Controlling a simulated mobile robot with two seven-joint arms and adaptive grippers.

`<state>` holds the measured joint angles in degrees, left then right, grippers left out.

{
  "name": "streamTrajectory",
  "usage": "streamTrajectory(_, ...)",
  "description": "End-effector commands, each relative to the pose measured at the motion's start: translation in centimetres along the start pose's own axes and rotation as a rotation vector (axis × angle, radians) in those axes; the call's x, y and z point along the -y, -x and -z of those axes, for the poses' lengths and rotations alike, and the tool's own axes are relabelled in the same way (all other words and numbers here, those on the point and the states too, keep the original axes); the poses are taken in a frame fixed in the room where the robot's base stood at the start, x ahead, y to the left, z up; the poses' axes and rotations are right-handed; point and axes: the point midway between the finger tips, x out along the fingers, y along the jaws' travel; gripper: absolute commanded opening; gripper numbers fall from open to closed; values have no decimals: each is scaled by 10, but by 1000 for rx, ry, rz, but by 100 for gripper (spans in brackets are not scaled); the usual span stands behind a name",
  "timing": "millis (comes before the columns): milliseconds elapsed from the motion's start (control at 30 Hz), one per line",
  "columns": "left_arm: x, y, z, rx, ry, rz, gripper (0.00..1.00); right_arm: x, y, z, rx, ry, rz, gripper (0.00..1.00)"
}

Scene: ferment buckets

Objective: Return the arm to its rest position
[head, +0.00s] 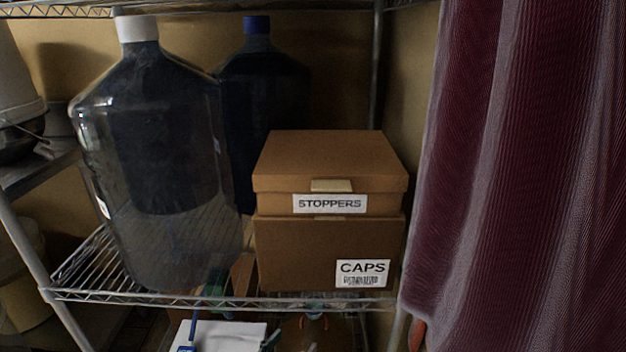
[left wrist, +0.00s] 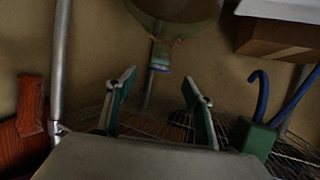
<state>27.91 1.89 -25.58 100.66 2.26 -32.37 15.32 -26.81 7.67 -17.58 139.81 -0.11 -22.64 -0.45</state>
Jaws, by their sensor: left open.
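My left gripper (left wrist: 160,98) shows in the left wrist view. Its two teal-edged fingers stand wide apart with nothing between them. Wire shelving lies beyond the fingertips. I cannot make out the left gripper clearly in the head view. My right gripper shows in neither view.
A wire shelf (head: 150,296) bears a large clear bottle (head: 170,150), a dark blue-capped bottle (head: 262,85), a STOPPERS box (head: 330,165) and a CAPS box (head: 300,250). A maroon curtain (head: 530,170) hangs at right. A green block with blue hooks (left wrist: 252,138) stands right of my fingers.

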Motion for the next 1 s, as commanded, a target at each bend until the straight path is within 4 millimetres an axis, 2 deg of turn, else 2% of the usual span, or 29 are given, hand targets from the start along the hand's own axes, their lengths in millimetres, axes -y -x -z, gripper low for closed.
streamTrajectory(100, -5, 44, -20, 5, 15, 1, 52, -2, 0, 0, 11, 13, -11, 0)
streamTrajectory(233, -7, 96, -35, 8, 22, 9, 52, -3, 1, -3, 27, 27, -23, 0)
streamTrajectory(500, -9, 201, -47, 18, 14, 35, 52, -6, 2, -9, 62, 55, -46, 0)
streamTrajectory(733, -9, 264, -48, 38, 1, 51, 52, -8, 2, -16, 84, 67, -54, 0)
streamTrajectory(767, -10, 270, -54, 50, 1, 51, 52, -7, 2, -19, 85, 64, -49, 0)
streamTrajectory(900, -21, 302, -98, 145, 10, 45, 52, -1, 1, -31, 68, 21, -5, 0)
streamTrajectory(967, -24, 316, -112, 181, 12, 42, 52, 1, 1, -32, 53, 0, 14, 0)
streamTrajectory(1000, -18, 310, -86, 135, -9, 52, 52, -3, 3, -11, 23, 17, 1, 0)
